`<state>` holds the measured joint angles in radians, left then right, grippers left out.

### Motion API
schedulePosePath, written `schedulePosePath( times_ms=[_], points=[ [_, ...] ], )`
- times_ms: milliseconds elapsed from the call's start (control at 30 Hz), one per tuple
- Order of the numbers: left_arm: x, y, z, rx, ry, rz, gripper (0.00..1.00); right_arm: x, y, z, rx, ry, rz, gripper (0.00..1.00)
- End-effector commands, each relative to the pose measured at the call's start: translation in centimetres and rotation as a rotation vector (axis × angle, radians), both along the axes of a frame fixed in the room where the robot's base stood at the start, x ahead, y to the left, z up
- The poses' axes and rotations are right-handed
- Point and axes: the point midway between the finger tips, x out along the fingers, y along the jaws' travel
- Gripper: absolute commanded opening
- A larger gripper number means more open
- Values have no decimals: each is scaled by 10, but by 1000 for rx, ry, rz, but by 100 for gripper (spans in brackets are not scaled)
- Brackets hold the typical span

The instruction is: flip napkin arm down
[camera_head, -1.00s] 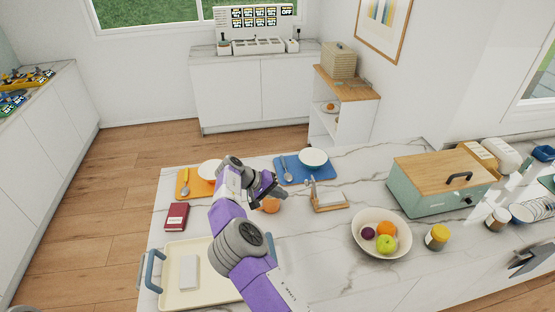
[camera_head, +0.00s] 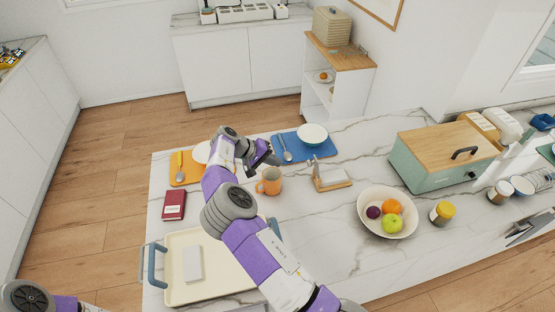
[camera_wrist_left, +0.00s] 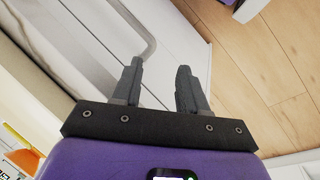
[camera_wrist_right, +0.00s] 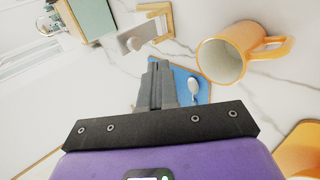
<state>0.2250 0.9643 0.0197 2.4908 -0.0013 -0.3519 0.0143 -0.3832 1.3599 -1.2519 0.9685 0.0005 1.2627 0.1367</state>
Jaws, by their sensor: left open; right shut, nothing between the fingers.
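I cannot tell the arm's exact angle. My right gripper (camera_head: 268,157) is shut and empty, left of the holder and above the counter near the blue mat. In the right wrist view its closed fingertips (camera_wrist_right: 159,66) point toward the holder, apart from it. My left gripper (camera_wrist_left: 158,75) is open and empty, away from the holder.
An orange mug (camera_head: 269,183) stands between my right arm and the holder. A blue mat (camera_head: 325,148) with bowl and spoon lies behind. A fruit bowl (camera_head: 370,221) and green bread box (camera_head: 420,176) are to the right. A tray (camera_head: 175,290) is front left.

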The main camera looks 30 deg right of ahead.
Motion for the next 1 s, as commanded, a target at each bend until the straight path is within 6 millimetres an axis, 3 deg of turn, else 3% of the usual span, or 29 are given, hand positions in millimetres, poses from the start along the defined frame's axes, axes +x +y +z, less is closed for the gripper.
schedulePosePath(
  times_ms=[333,600,1000],
  points=[
    [0,0,12,0,0,0,43,-18,-54,-48,-1,3,-3,0],
    [0,0,22,0,0,0,43,-27,-84,-39,0,-1,1,0],
    [0,0,22,0,0,0,43,-28,-88,-40,1,0,1,0]
  ],
)
